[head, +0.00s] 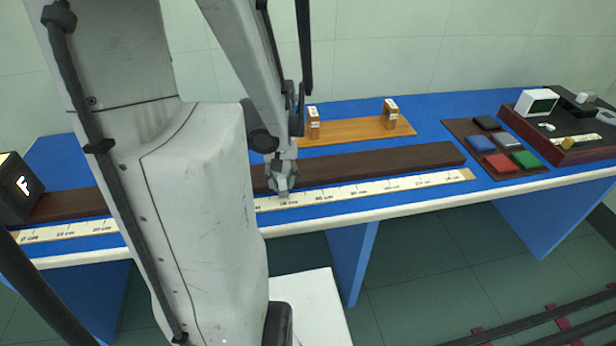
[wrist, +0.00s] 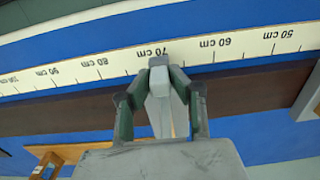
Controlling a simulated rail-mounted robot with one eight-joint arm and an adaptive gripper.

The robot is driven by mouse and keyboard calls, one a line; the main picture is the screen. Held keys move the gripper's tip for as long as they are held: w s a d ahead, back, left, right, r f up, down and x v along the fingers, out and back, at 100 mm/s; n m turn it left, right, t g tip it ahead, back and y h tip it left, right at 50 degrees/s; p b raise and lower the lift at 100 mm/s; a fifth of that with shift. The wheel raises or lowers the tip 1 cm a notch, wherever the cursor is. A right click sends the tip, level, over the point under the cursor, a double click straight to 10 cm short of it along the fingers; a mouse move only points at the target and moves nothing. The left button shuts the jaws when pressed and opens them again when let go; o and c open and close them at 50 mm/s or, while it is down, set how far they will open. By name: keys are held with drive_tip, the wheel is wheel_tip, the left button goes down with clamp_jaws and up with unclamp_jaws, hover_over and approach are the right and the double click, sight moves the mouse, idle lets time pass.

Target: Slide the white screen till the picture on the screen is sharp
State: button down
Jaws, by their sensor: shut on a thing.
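My gripper (head: 282,190) is low over the dark brown rail (head: 370,164), near its ruler-side edge. In the wrist view my gripper (wrist: 166,75) is shut on a narrow pale piece, which I take to be part of the white screen, near the 70 cm mark. The screen's face and any picture on it are hidden in both views. The black lamp box (head: 22,188) with a glowing white letter F stands at the rail's left end. The ruler (head: 345,192) runs along the rail and also shows in the wrist view (wrist: 120,61).
A pale grey block (wrist: 308,95) is cut off at the wrist view's right edge, near 50 cm. A wooden stand (head: 355,130) with two posts is behind the rail. Coloured pads on a brown tray (head: 452,128) lie right. The rail right of my gripper is clear.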

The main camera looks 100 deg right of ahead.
drive_tip(key=shift+w, duration=2.45)
drive_tip(key=shift+d, duration=0.1)
drive_tip(key=c, duration=1.6)
unclamp_jaws()
wheel_tip(320, 180, up, 12)
